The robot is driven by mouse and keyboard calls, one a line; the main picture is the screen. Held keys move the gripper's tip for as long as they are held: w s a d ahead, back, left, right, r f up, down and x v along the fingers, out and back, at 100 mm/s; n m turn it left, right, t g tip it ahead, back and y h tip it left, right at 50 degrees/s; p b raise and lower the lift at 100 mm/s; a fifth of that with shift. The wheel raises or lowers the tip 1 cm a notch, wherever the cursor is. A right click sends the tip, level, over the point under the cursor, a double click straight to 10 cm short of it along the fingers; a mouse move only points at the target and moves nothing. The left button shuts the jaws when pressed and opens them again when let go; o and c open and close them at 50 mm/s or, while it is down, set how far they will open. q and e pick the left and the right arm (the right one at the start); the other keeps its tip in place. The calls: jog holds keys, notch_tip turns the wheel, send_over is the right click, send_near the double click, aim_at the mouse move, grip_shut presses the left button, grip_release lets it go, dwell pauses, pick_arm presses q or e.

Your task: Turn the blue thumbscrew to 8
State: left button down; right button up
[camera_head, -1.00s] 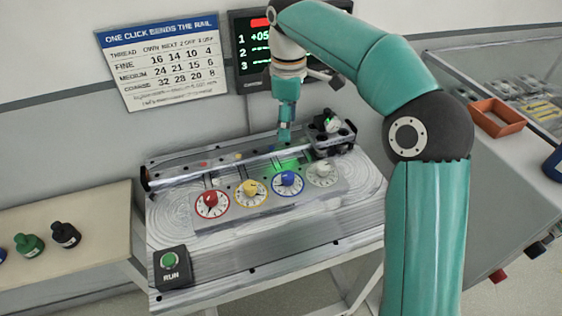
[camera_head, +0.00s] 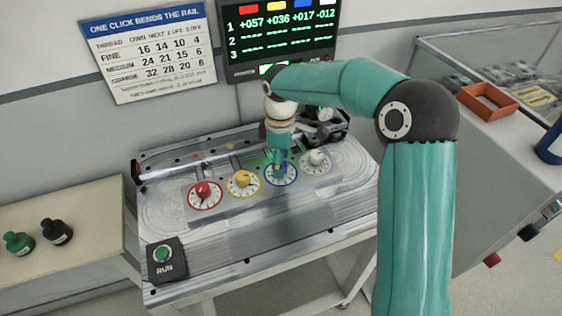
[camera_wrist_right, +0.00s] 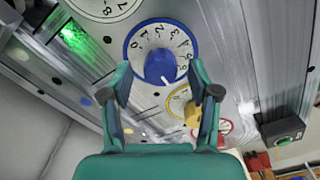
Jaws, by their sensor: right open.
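The blue thumbscrew (camera_wrist_right: 160,66) stands at the centre of a white numbered dial with a blue rim (camera_wrist_right: 136,42). In the wrist view a pale mark shows on its lower edge; I cannot tell which number it points to. My right gripper (camera_wrist_right: 160,76) is open, with one finger on each side of the thumbscrew in this view, apart from it. In the head view the right gripper (camera_head: 279,166) hangs over the blue dial (camera_head: 293,180) and hides most of the thumbscrew. My left gripper is not in view.
Red (camera_head: 204,190), yellow (camera_head: 243,179) and white (camera_head: 316,158) thumbscrews stand close by in the same row. A display (camera_head: 280,38) reads +057, +036, +017, -012 on line 1. A chart (camera_head: 150,52) hangs left of it. A green RUN button (camera_head: 163,253) sits front left.

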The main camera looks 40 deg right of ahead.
jog(key=shift+f, duration=0.4)
jog(key=shift+c, duration=0.2)
jog(key=shift+d, duration=0.1)
jog(key=c, duration=1.1)
jog(key=shift+m, duration=2.8)
jog(key=o, duration=1.1)
